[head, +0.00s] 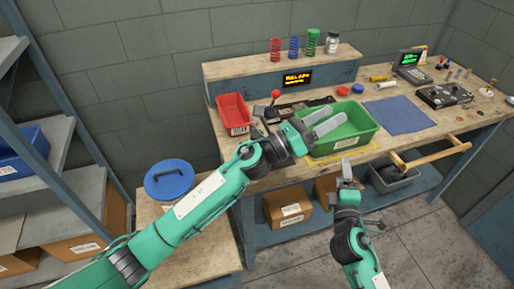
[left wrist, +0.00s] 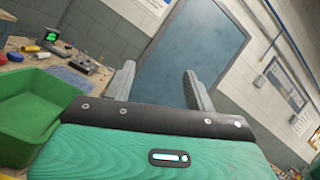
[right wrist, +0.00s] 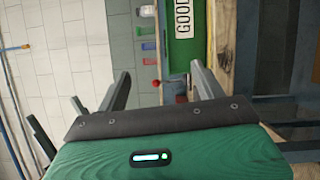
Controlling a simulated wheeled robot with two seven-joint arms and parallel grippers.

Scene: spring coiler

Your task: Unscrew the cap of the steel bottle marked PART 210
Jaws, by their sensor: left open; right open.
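A small grey steel-looking bottle (head: 332,42) stands upright on the raised back shelf, right of the green coil spring. Its label is too small to read. It also shows in the right wrist view (right wrist: 147,11), small and turned sideways at the top. My left gripper (head: 338,117) is open and empty above the green bin (head: 347,146), well in front of and below the bottle. In the left wrist view its fingers (left wrist: 158,70) are apart with nothing between them. My right gripper (head: 346,167) is open and empty before the bench's front edge, far from the bottle.
Red (head: 275,49), blue (head: 294,48) and green (head: 313,42) coil springs stand on the shelf left of the bottle. A red bin (head: 234,113) and a red-knobbed lever (head: 275,95) are at the bench's left. A blue mat (head: 399,115) lies right of the green bin.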

